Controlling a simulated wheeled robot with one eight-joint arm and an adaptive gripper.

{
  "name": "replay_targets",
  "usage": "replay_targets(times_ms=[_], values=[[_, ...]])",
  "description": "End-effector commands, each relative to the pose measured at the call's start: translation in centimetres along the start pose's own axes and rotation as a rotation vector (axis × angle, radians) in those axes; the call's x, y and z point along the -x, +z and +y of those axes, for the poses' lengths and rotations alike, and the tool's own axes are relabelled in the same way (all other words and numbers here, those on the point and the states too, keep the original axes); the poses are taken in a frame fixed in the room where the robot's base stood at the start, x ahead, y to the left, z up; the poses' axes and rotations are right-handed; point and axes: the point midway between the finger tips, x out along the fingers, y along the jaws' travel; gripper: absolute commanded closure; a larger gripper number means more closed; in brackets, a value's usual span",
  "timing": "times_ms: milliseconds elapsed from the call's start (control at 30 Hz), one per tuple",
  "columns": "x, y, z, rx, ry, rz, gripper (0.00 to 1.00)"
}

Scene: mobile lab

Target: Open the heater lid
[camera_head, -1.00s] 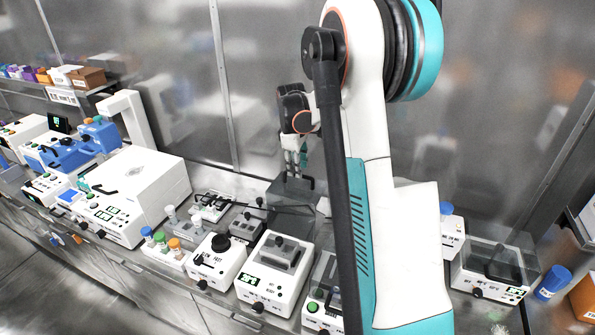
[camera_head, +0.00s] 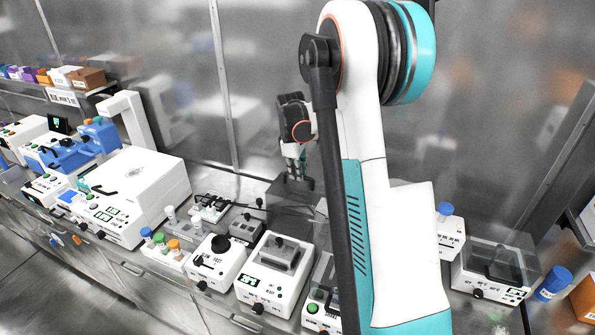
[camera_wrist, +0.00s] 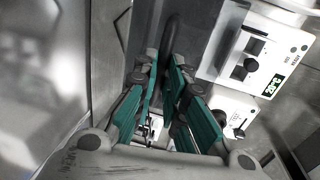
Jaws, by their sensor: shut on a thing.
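A dark grey lid (camera_head: 290,199) with a black bar handle sits at the back of the bench, behind the white unit with a green display. I take it to be the heater lid, and it looks down. My gripper (camera_head: 297,177) points down at it and is shut on the handle. In the wrist view my gripper (camera_wrist: 165,75) has its teal fingers on both sides of the dark handle (camera_wrist: 171,35). My arm hides part of the area to the right of the lid.
A white unit with a display (camera_head: 266,276) stands in front of the lid. A white unit with a black knob (camera_head: 214,262) is to its left. A rack of capped tubes (camera_head: 167,252) is further left. The metal wall (camera_head: 265,90) rises close behind.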

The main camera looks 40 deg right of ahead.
Motion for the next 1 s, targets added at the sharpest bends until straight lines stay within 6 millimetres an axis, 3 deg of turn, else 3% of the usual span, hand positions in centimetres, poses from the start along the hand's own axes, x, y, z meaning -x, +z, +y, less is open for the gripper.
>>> replay_targets(times_ms=[533,933,967,1000], values=[[2.3,-0.1,-7.3,0.002,0.215,0.002,1.00],[2.4,0.1,-8.1,-0.001,0.212,0.000,1.00],[2.4,0.1,-8.1,-0.001,0.211,0.000,0.84],[2.4,0.1,-8.1,-0.001,0.211,-0.001,0.75]])
